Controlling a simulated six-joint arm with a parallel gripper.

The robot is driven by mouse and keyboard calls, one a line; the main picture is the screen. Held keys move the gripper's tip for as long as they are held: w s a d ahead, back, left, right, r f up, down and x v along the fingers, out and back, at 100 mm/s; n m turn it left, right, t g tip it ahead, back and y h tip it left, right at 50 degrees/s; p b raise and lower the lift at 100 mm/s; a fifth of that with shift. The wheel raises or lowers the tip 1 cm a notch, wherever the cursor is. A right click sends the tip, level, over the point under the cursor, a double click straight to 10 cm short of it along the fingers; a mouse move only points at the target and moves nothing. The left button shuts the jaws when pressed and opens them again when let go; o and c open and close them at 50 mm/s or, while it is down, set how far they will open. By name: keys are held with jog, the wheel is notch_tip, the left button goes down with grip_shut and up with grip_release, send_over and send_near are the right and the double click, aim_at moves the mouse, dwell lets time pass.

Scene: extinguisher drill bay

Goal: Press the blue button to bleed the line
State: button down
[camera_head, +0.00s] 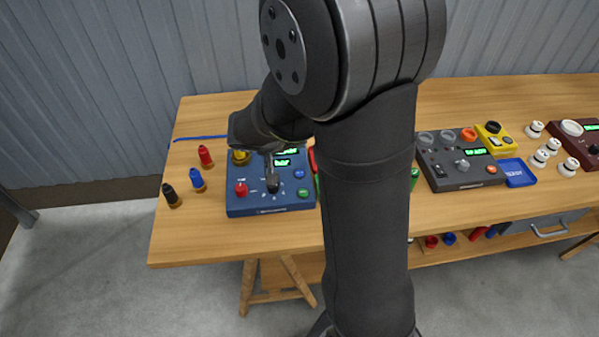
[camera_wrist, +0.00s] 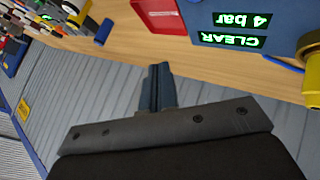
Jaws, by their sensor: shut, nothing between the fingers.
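A blue control box (camera_head: 240,209) stands on the left part of the bench. Its blue button (camera_head: 299,174) is on the right side of the top face, above a green button (camera_head: 303,193). A red button (camera_head: 241,189) is at the left and a dark knob (camera_head: 273,185) is in the middle. In the wrist view, the shut fingers (camera_wrist: 157,74) show beside part of the box (camera_wrist: 283,14); the blue button is not in that view.
The box's displays (camera_wrist: 240,18) read "4 bar" and "CLEAR". A yellow knob (camera_head: 240,157) is at its back left. Red (camera_head: 205,156), blue (camera_head: 197,180) and black (camera_head: 171,195) pieces stand to the left. A grey box (camera_head: 449,177) is to the right. My arm hides the middle.

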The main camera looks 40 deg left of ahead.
aim_at(297, 175)
jog(key=shift+f, duration=4.15)
jog(key=shift+f, duration=0.4)
jog(key=shift+f, duration=0.4)
jog(key=shift+r, duration=0.85)
jog(key=shift+r, duration=0.1)
jog(key=shift+r, duration=2.4)
jog(key=shift+f, duration=0.1)
